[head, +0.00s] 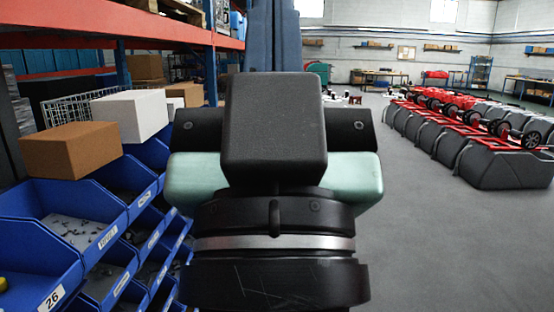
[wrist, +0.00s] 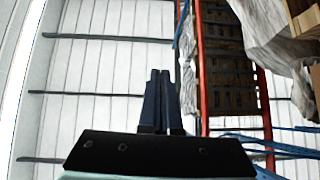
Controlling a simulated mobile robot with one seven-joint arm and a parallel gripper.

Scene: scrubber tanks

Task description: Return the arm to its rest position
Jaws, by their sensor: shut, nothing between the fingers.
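My gripper (wrist: 160,75) points upward in the wrist view, its two dark blue fingers together and empty. In the head view my arm stands upright in the middle, close to the camera. The dark fingers rise above its black and pale green wrist parts to the top edge there, and their tips are cut off. Nothing touches the fingers in the wrist view, where the white ceiling and a red rack post (wrist: 202,60) lie beyond them.
Blue bins (head: 35,235) with small parts, a brown box (head: 70,150) and a white box (head: 130,115) stand close on the left, under orange rack beams (head: 120,18). Grey and red scrubber tanks (head: 455,145) line the right. The grey floor (head: 430,240) between is clear.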

